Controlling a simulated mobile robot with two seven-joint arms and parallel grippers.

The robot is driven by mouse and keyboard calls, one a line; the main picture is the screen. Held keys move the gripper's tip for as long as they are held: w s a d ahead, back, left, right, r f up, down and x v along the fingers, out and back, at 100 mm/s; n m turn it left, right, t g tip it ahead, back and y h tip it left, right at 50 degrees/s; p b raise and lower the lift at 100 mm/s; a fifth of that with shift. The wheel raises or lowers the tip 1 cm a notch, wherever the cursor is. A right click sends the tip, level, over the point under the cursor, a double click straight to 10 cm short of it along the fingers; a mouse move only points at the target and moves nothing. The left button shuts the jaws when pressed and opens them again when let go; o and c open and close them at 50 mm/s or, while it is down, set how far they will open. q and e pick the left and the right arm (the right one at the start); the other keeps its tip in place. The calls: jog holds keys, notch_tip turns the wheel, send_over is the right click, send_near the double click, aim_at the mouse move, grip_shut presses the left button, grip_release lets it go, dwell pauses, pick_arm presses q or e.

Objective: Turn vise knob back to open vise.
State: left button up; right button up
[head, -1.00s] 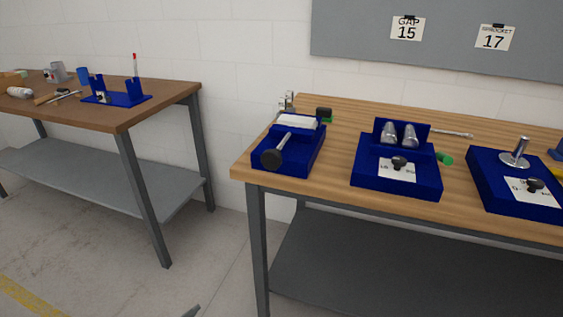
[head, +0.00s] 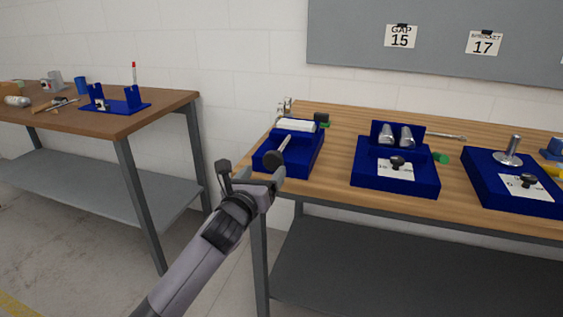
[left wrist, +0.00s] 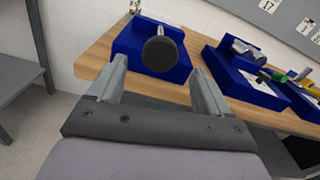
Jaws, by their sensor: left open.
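The blue vise (head: 303,154) stands at the left end of the right-hand bench, with a white foam block (head: 296,125) between its jaws. Its black round knob (head: 272,159) sits on a metal screw at the front. In the left wrist view the knob (left wrist: 160,53) faces me, between and beyond the fingertips. My left gripper (head: 250,174) is open and empty, in front of the bench's left corner, apart from the knob. In the left wrist view both fingers (left wrist: 158,78) are spread wide. My right gripper is not in view.
The wooden bench (head: 345,117) also holds a blue fixture with two metal cylinders (head: 396,136) and another with a metal post (head: 509,151). A second bench (head: 70,120) with a blue bracket (head: 115,106) stands at left. Open floor lies between the benches.

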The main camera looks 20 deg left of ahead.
aim_at(272, 161)
pick_arm(q)
jog(key=shift+w+r, duration=0.15)
jog(key=shift+w, duration=0.3)
jog(key=shift+w+d+b, duration=0.15)
jog(key=shift+w+b, duration=0.15)
jog(key=shift+w, duration=2.9)
jog(key=c, duration=1)
